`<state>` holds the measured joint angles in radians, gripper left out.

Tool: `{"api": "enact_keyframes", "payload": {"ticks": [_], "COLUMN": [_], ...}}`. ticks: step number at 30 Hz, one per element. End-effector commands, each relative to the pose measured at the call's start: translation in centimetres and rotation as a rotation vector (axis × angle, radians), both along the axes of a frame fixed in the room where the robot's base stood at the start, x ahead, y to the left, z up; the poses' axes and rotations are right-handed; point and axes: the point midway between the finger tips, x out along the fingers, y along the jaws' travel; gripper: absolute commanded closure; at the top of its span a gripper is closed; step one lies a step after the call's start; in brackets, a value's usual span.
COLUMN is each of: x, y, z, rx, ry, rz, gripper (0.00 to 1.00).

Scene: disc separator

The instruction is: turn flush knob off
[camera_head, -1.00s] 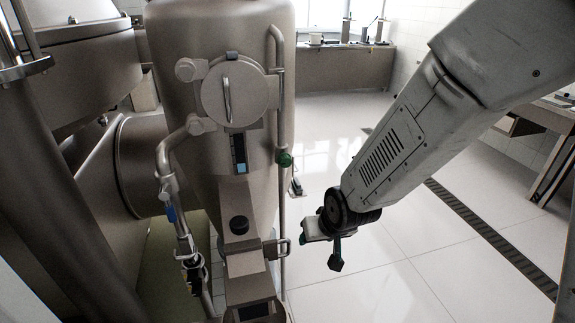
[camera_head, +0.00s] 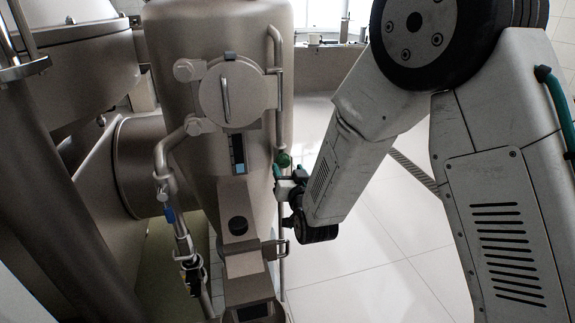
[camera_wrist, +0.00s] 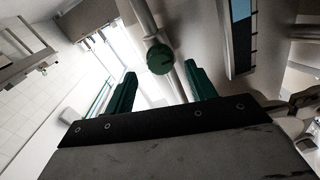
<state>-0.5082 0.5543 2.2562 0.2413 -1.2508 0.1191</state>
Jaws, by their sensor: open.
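A round green knob (camera_head: 284,159) sits on the thin vertical pipe at the right side of the steel vessel. In the wrist view the green knob (camera_wrist: 160,59) shows its face, just beyond the fingertips and between them in the picture. My gripper (camera_head: 287,172) is just below the knob in the head view. Its two green fingers are spread apart with nothing between them, and they also show in the wrist view (camera_wrist: 160,80). Contact with the knob does not show.
The steel vessel (camera_head: 175,75) has a round hatch (camera_head: 233,92) with a handle. A black knob (camera_head: 238,225) tops a steel block below. A bent pipe (camera_head: 165,150) runs at the left. The tiled floor (camera_head: 385,260) at the right is free.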

Motion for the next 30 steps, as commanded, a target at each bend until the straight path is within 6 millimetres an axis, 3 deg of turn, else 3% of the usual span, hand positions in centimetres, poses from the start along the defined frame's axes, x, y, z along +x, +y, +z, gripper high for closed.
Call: {"api": "enact_keyframes", "payload": {"ticks": [7,17,18,22,23,25,30], "x": [3.1,3.7,3.7,3.7,3.7,3.7,3.7], "y": [0.9,1.1,1.1,1.1,1.1,0.0,0.7], "z": [0.0,-0.1,-0.1,-0.1,-0.1,-0.1,-0.1], "rx": [0.0,-0.002,-0.001,-0.001,-0.001,-0.002,-0.009], "ry": [0.001,0.002,0.003,0.003,0.003,0.002,0.0], "rz": [0.0,0.002,0.002,0.001,0.001,-0.004,-0.004], "gripper": [0.44,0.44,0.47,0.83,0.88,0.88,0.88]}}
